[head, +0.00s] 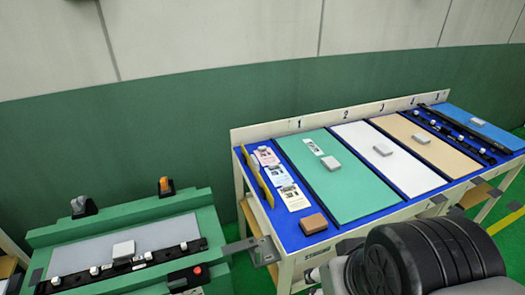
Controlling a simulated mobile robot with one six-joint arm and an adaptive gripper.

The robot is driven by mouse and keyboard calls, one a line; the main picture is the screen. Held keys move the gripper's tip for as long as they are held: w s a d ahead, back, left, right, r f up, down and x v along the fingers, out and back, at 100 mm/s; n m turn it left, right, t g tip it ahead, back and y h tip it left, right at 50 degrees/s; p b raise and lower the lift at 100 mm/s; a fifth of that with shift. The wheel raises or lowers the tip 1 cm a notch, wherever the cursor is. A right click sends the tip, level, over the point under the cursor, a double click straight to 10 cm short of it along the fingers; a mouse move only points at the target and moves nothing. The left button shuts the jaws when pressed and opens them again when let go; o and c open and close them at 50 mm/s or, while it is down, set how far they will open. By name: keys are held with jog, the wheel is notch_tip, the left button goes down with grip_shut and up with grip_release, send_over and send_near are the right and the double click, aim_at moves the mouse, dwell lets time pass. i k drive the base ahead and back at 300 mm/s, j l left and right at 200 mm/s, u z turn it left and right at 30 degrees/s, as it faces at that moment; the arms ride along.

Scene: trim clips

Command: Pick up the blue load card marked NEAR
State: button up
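Several small printed cards lie in a column on the blue left strip of the long table. A pale pink card (266,156) is at the back, a pale blue card (280,175) is in the middle, and a cream-white card (293,198) is at the front. The blue card lies flat, close to its neighbours. The print is too small to read, so I cannot confirm the word NEAR. Another pale card (314,147) lies on the green panel. My gripper is not in view; only a dark, rounded part of my arm shows at the lower right.
The long table (357,233) holds green, white and tan panels with grey blocks. A brown block (313,224) lies in front of the cards, and a yellow upright strip (260,181) stands left of them. A green workstation (125,222) stands at the lower left.

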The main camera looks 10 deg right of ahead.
aim_at(279, 176)
jog(key=i+l+u, duration=0.25)
jog(key=i+l, duration=0.3)
jog(key=i+l+u, duration=0.25)
jog(key=i+l, duration=0.25)
jog(key=l, duration=0.1)
